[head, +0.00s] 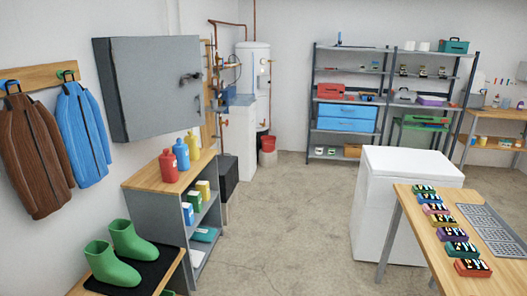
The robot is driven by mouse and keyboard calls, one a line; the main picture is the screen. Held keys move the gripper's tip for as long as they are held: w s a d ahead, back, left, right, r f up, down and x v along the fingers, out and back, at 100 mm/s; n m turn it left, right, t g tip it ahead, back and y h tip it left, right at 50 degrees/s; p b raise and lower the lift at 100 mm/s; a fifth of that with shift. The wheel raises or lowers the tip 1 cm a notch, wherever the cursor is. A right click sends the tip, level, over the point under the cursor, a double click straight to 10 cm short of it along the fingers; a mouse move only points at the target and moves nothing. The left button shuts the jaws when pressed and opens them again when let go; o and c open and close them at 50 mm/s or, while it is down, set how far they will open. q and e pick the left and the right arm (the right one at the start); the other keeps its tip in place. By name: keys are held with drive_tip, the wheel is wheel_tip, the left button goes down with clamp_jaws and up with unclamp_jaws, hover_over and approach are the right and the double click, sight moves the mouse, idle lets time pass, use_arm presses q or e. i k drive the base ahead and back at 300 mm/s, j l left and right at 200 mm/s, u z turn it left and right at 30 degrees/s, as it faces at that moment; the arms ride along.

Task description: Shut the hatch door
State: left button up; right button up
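A grey metal box (112,92) hangs on the left wall, with a broad flat door panel (150,84) facing the room. A dark latch or handle (191,78) is near the panel's right edge. This looks like the hatch door, but no label confirms it. I see no clear gap or interior, and I cannot tell whether the panel is fully shut. Neither of my grippers is in view.
Below the box is a wooden-topped shelf unit (142,182) with bottles. Left are hanging jackets (36,158) and green boots (110,268). A white chest (392,200) and table (421,250) stand right. The concrete floor (290,220) between is clear.

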sight(156, 100)
drive_tip(key=i+l+u, duration=0.1)
drive_tip(key=i, duration=0.45)
drive_tip(key=i+l+u, duration=0.1)
drive_tip(key=i, duration=0.45)
drive_tip(key=i+l+u, duration=0.15)
drive_tip(key=i, duration=0.4)
drive_tip(key=l, duration=0.1)
